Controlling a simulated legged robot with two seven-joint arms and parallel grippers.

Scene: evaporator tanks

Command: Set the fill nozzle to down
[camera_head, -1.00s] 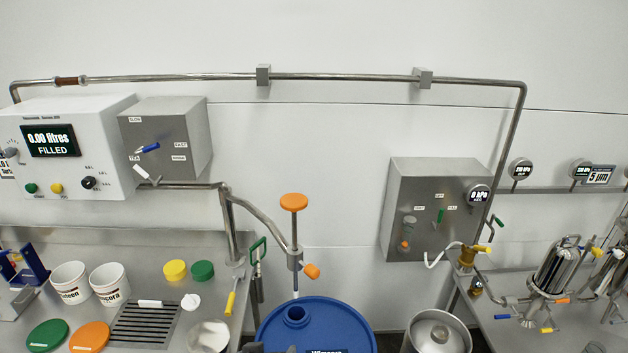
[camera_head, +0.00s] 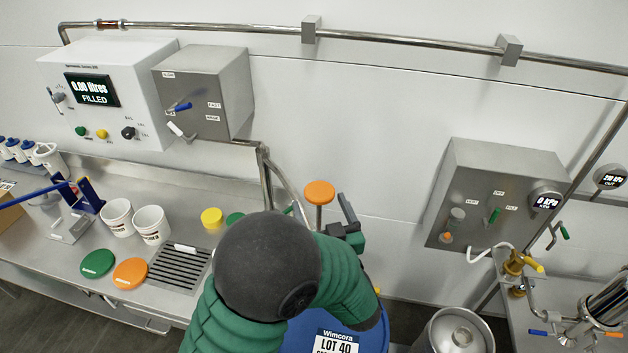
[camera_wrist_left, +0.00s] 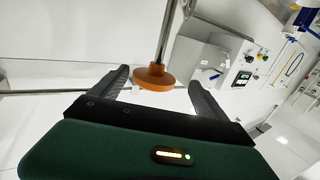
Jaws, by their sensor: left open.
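The fill nozzle's orange round knob (camera_head: 318,192) sits on top of its upright rod in the head view. It also shows in the left wrist view (camera_wrist_left: 153,78), with the metal rod running from it. My left gripper (camera_head: 338,218) is at the knob's right and slightly below it in the head view, partly hidden by my green arm. In the wrist view the two dark fingers (camera_wrist_left: 157,80) are open, one on each side of the knob, with gaps showing. The nozzle's lower end and the drum opening are hidden behind my arm. My right gripper is not in view.
A blue drum (camera_head: 375,340) stands below my arm. A grey control box (camera_head: 235,80) and a white display box reading FILLED (camera_head: 140,75) stand at left. A bench (camera_head: 60,230) holds tubs and lids. Another grey box (camera_head: 490,180) is at right.

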